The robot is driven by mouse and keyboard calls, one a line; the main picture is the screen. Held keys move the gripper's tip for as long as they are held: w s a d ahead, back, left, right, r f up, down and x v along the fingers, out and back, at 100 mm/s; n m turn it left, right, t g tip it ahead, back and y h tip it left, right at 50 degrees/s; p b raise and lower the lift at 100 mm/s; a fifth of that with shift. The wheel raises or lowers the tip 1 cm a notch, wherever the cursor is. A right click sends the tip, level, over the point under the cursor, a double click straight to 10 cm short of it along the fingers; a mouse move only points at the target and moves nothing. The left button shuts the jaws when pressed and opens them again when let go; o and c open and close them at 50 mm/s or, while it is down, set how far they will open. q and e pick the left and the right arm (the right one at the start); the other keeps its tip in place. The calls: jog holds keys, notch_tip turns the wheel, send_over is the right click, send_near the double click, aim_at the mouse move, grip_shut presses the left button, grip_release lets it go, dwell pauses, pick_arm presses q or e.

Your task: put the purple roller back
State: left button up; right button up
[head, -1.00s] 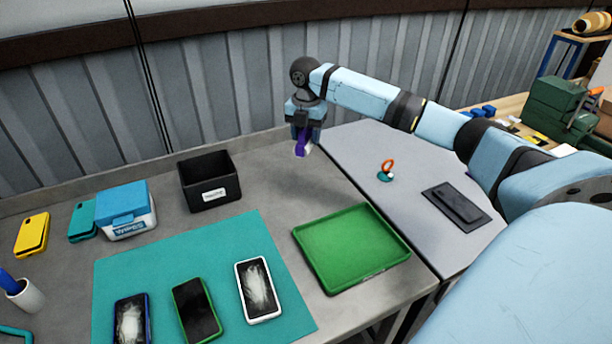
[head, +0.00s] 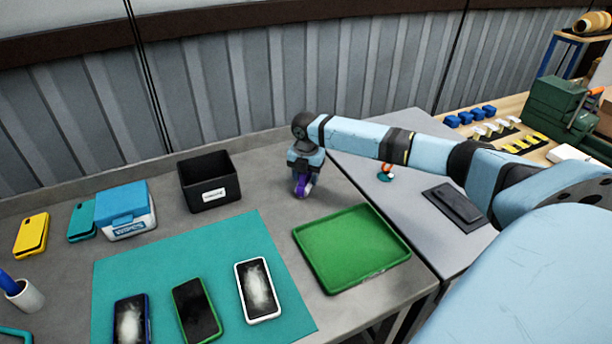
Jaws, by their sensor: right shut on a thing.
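The purple roller (head: 302,188) is in my right gripper (head: 303,180), which is shut on it and points down. The roller is low over the grey table, between the black box and the green tray; I cannot tell whether it touches the surface. A pale part shows at its lower right. The rest is hidden by the gripper. My left gripper is not in view.
A black box (head: 209,183) with a label stands to the left. A green tray (head: 350,247) lies in front. A teal mat (head: 120,272) holds 3 phones. A wipes box (head: 124,210) stands further left. My right arm partly covers an orange-and-teal item (head: 386,174).

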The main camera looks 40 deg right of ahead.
jog(key=o, duration=0.9)
notch_tip(320, 180, up, 12)
jog(key=shift+r, duration=0.1)
dwell(0.5)
